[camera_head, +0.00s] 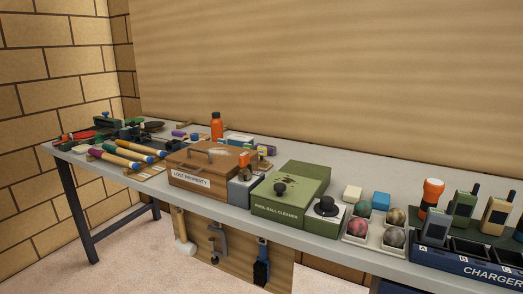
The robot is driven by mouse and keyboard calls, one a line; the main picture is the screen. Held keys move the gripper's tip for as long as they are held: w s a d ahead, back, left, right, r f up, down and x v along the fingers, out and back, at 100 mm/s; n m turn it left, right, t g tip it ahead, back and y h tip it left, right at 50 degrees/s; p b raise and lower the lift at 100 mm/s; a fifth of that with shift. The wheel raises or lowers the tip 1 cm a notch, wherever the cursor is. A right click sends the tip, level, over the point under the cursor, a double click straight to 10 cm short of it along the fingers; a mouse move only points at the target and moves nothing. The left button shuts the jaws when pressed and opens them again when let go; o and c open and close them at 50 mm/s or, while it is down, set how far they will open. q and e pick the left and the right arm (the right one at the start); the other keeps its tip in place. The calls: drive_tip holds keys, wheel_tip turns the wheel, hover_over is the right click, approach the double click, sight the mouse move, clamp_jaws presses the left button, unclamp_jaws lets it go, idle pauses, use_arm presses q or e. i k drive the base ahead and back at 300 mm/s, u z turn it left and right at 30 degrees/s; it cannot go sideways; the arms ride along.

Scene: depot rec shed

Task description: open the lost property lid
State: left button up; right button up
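The lost property box (205,166) is a brown wooden box on the long grey table, left of the middle in the head view. Its white front label reads "LOST PROPERTY". Its lid (225,154) lies flat and shut, with a handle (196,155) near the front edge and a worn patch on top. A grey block-like item with an orange top (243,186) stands at the box's right front corner and hides part of it. Neither of my grippers shows in this view.
A green pool ball cleaner box (285,205) stands right of the lost property box. Further right are a ball tray (361,239) and a charger with radios (465,265). Coloured-handled tools (125,152) lie at the left; an orange bottle (216,126) stands behind.

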sight(221, 159)
drive_tip(key=k, duration=0.4)
drive_tip(key=u, duration=1)
drive_tip(key=i, duration=0.8)
drive_tip(key=z, duration=0.35)
